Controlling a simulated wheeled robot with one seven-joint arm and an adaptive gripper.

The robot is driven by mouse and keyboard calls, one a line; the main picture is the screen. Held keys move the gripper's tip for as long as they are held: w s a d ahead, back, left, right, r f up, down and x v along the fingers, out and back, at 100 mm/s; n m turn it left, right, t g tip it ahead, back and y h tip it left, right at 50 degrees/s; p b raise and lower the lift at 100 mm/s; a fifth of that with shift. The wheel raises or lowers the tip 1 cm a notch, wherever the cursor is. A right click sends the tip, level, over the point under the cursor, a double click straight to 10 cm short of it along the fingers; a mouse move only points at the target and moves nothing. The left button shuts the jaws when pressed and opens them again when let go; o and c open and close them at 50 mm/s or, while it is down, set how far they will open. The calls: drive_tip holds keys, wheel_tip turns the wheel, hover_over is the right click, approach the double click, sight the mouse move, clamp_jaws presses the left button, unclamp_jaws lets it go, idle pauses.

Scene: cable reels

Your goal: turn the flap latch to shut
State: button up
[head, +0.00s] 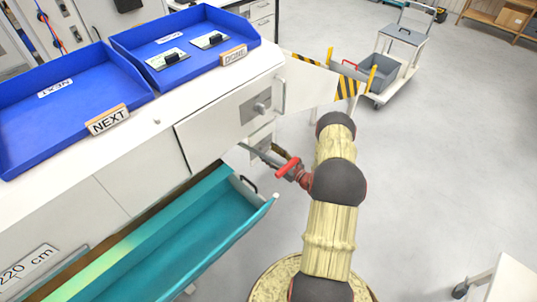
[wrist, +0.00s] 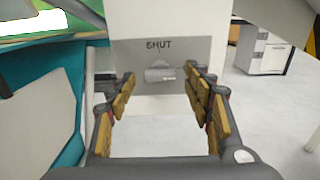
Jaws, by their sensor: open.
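The flap latch (head: 260,107) is a small grey knob on a grey plate on the white flap of the bench. In the wrist view the latch (wrist: 160,75) shows as a grey, wide handle lying roughly level, below the word SHUT and a short mark on the plate (wrist: 190,48). My gripper (wrist: 160,82) is open, with its yellow-padded fingers on either side of the latch in the picture. The gap between the fingers looks empty, and I see no clear contact with the latch. In the head view my gripper (head: 258,151) is partly hidden and sits below the flap.
A teal drawer (head: 215,215) stands pulled out below the bench, left of my arm. Blue trays marked NEXT (head: 60,100) and DONE (head: 190,25) stand on top. A yellow-black striped barrier (head: 347,87) and a trolley (head: 392,72) are behind.

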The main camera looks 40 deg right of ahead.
drive_tip(key=shift+w, duration=0.35)
drive_tip(key=shift+c, duration=0.2)
drive_tip(key=c, duration=1.1)
drive_tip(key=shift+n, duration=0.4)
drive_tip(key=shift+a+n+b, duration=0.1)
drive_tip(key=shift+n+b, duration=4.15)
drive_tip(key=shift+n, duration=4.35)
